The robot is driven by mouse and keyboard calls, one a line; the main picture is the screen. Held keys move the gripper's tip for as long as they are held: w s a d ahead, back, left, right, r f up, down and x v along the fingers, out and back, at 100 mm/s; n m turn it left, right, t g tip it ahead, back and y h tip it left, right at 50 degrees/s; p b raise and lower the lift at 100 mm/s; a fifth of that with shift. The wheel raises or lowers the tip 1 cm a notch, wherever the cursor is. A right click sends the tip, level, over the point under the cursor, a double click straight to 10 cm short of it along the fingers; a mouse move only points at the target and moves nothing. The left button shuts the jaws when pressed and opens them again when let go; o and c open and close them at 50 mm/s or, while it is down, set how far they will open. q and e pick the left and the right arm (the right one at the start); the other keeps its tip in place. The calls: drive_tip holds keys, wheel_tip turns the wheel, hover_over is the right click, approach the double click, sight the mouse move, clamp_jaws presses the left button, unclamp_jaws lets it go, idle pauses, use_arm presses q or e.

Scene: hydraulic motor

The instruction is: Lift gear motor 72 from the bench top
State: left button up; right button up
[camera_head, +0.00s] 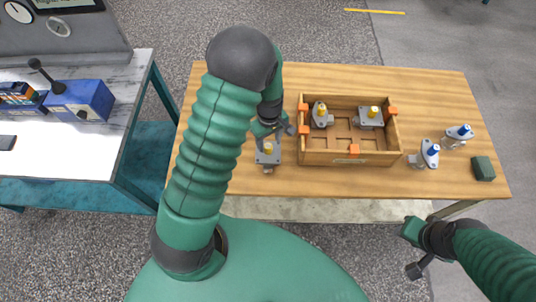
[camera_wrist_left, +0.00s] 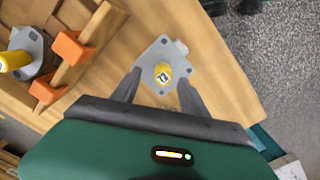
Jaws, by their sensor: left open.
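A gear motor (camera_head: 268,150) with a grey square flange and a yellow cap stands on the wooden bench top (camera_head: 232,180), left of the crate. In the left wrist view the same motor (camera_wrist_left: 163,73) shows a dark number, which looks like 72, on its cap. My left gripper (camera_head: 275,128) is over this motor. In the wrist view its two open fingers (camera_wrist_left: 159,77) appear on either side of the motor; whether they touch it I cannot tell. My right gripper (camera_head: 410,250) is beyond the bench's front edge, at lower right; its jaw state is unclear.
A wooden crate (camera_head: 350,158) with orange corner pieces holds two yellow-capped motors (camera_head: 320,114) (camera_head: 370,117). Two blue-capped motors (camera_head: 430,152) (camera_head: 459,135) and a dark green block (camera_head: 483,168) stand at right. A second table (camera_head: 60,150) is at left.

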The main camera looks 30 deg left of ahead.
sight(269, 146)
use_arm(q)
drive_tip(key=f, duration=0.4)
drive_tip(key=shift+s+a+f, duration=0.1)
drive_tip(key=shift+s+a, duration=0.2)
drive_tip(key=shift+a, duration=0.1)
drive_tip(key=shift+d, duration=0.8)
drive_tip(key=shift+c, duration=2.7)
drive_tip(key=shift+a, duration=0.55)
clamp_jaws()
use_arm(e)
drive_tip(key=shift+s+r, duration=0.15)
use_arm(q)
drive_tip(key=shift+d, duration=0.2)
use_arm(e)
drive_tip(key=shift+d, duration=0.15)
